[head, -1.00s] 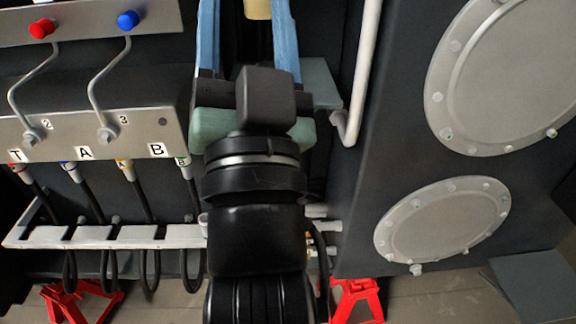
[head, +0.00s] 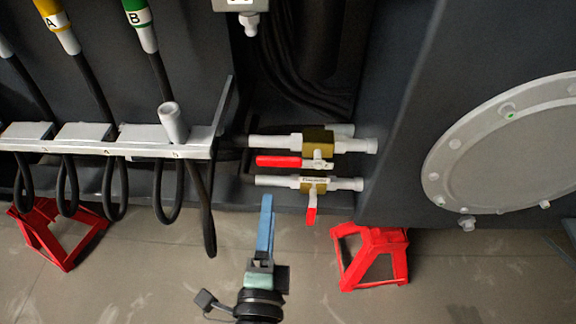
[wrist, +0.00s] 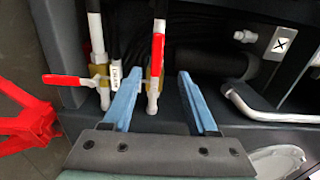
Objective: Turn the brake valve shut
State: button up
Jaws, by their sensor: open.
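Two brass-bodied valves sit on short white pipes low on the chassis. The upper valve (head: 317,138) has a red handle (head: 278,161) lying along its pipe; this handle also shows in the wrist view (wrist: 158,55). The lower, labelled valve (head: 313,186) has a red handle (head: 312,207) pointing down, across its pipe; it points left in the wrist view (wrist: 65,79). The label is too small to read, so I cannot tell which is the brake valve. My gripper (head: 266,199) is open below and left of the valves. In the wrist view, the upper valve's handle appears between its fingers (wrist: 160,80).
A grey bracket (head: 110,143) with hanging black hoses is left of the valves. Red stands (head: 372,256) are on the floor (head: 180,280) on both sides. A round bolted cover (head: 510,145) is on the right. In the wrist view, a bent white pipe (wrist: 265,112) is on the right.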

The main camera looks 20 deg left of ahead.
aim_at(274, 165)
jog(key=b+x, duration=0.1)
jog(key=x, duration=0.3)
jog(key=b+x, duration=0.1)
jog(key=x, duration=0.3)
jog(key=b+x, duration=0.1)
jog(key=x, duration=0.3)
jog(key=shift+w+a+f, duration=0.1)
jog(key=shift+w+f, duration=0.2)
jog(key=shift+w, duration=0.05)
grip_shut()
dwell(1.0)
